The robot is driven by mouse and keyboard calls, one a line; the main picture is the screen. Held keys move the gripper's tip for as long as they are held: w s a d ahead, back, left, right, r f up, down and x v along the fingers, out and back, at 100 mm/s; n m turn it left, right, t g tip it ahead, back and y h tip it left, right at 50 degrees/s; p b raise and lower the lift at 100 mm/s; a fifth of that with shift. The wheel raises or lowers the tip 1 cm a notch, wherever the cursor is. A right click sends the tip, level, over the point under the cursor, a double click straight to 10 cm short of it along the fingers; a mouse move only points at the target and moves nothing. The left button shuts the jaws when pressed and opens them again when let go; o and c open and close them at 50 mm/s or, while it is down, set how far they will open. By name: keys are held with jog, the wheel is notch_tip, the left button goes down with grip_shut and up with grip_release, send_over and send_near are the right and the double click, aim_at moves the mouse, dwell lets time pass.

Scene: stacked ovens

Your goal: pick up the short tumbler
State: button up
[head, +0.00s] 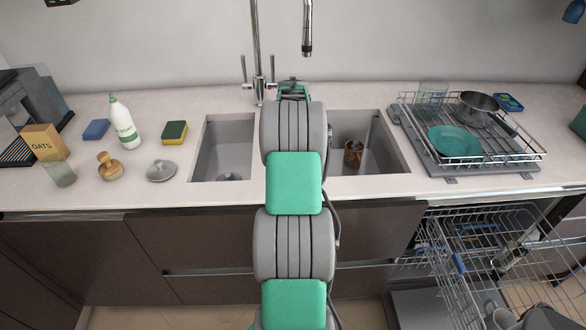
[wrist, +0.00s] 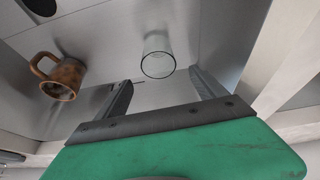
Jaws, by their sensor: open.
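A short clear glass tumbler (wrist: 157,58) is in the steel sink basin in the wrist view, its round rim facing the camera. It lies ahead of my gripper (wrist: 161,92), between the lines of the two fingers and apart from them. The gripper is open and empty. In the head view my arm covers the middle of the sink, and I cannot make out this tumbler there. Only the back of my gripper (head: 293,90) shows, near the tap.
A brown mug (wrist: 62,77) is left of the tumbler; it also shows in the right basin (head: 353,153). Other glasses stand by the oats box (head: 62,174) and in the dish rack (head: 432,95). A tall tap (head: 258,50) rises behind the sink. The dishwasher rack (head: 480,240) is pulled out.

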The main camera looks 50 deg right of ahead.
jog(key=x, duration=0.5)
jog(key=p+x, duration=0.1)
jog(key=x, duration=0.4)
jog(key=shift+s+a+f, duration=0.15)
jog(key=shift+s+f, duration=0.05)
jog(key=shift+c, duration=0.4)
grip_shut()
